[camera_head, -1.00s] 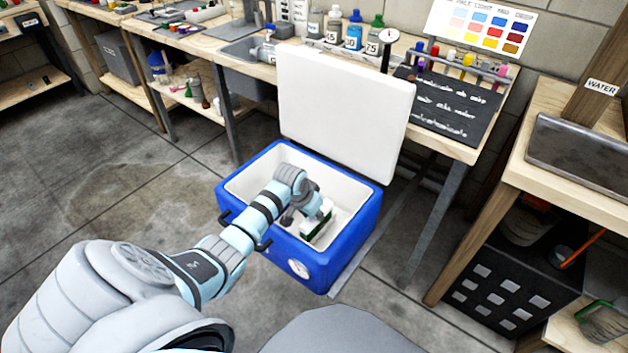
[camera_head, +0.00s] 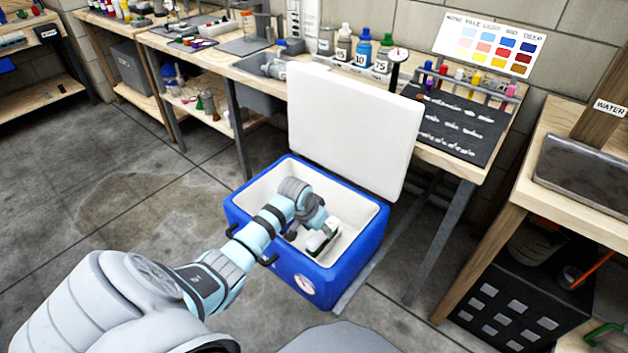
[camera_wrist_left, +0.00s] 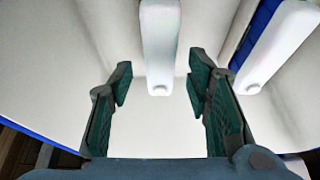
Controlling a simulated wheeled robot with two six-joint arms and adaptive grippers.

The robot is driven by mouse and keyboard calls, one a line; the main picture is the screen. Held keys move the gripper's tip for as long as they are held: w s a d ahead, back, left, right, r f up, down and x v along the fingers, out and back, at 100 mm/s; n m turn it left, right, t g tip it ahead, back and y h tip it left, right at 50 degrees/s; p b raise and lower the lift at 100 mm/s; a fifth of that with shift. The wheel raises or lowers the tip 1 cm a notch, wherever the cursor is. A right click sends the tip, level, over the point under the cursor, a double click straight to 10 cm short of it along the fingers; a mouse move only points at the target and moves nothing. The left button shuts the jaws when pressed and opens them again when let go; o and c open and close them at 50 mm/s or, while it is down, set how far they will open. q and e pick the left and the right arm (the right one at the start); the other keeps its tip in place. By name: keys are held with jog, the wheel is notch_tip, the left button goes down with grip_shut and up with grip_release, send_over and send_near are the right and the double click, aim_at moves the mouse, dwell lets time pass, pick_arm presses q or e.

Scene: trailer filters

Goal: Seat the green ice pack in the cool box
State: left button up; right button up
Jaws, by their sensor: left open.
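The blue cool box (camera_head: 262,252) stands on the floor with its white lid (camera_head: 352,125) raised. My left gripper (camera_head: 308,236) reaches down inside it. In the left wrist view the two fingers (camera_wrist_left: 160,86) are spread apart with nothing held between them. In the wrist view two white bars (camera_wrist_left: 160,45) stand out against the white interior. My right gripper is not in view.
A workbench with bottles (camera_head: 362,50) and a dark board (camera_head: 455,125) stands behind the lid. A wooden sink bench (camera_head: 520,190) with a black crate (camera_head: 510,300) is on the right. Open concrete floor (camera_head: 130,210) lies to the left.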

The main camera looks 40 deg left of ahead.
pick_arm(q)
jog(key=p+v, duration=0.4)
jog(key=v, duration=0.5)
jog(key=shift+s+r, duration=0.15)
jog(key=shift+r, duration=0.2)
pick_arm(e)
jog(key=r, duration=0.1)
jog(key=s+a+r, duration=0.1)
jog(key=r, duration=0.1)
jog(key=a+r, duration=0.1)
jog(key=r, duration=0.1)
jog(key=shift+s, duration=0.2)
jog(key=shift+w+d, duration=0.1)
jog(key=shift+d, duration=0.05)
pick_arm(q)
jog(key=shift+f, duration=0.1)
